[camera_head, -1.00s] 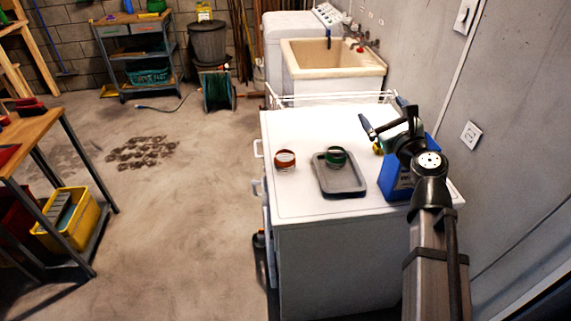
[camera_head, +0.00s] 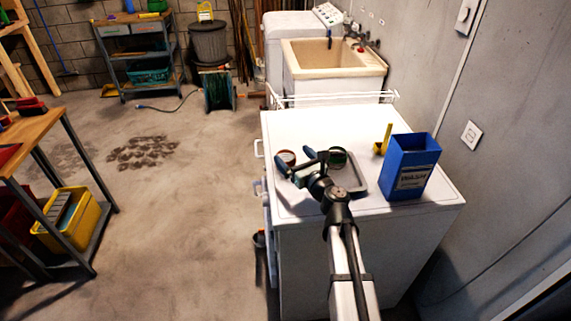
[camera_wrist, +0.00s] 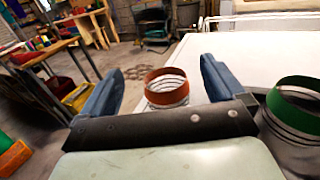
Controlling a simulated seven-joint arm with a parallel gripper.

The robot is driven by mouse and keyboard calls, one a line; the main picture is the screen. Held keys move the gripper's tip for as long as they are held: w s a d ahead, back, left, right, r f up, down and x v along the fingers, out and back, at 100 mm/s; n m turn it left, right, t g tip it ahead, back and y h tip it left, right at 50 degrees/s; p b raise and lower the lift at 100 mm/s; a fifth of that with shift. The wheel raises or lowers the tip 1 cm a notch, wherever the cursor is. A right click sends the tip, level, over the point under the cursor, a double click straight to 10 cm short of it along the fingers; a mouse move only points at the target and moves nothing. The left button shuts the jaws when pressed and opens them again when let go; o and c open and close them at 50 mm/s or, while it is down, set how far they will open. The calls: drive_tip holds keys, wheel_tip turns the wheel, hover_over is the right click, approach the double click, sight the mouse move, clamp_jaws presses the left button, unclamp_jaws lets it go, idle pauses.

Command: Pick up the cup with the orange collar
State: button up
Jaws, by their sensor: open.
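The cup with the orange collar (camera_head: 286,156) stands upright on the white machine top, near its left edge. In the wrist view the same cup (camera_wrist: 167,88) shows between my two blue fingers, farther out, with its lower part hidden by the gripper's crossbar. My gripper (camera_head: 294,161) is open and empty; in the wrist view its fingers (camera_wrist: 160,80) lie left and right of the cup, apart from it. A cup with a green collar (camera_head: 338,156) stands on a grey tray (camera_head: 359,187), and also shows at the right of the wrist view (camera_wrist: 297,100).
A blue box (camera_head: 409,167) and a yellow object (camera_head: 383,140) stand at the right of the white machine top (camera_head: 305,122). A white wire rack (camera_head: 335,97) runs along its far edge, with a sink (camera_head: 333,72) behind. The far part of the top is clear.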

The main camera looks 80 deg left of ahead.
sight(281, 152)
drive_tip(key=shift+f, duration=2)
drive_tip(key=x, duration=0.7)
drive_tip(key=shift+a, duration=0.35)
drive_tip(key=shift+c, duration=0.4)
drive_tip(key=c, duration=0.9)
drive_tip(key=shift+c, duration=0.2)
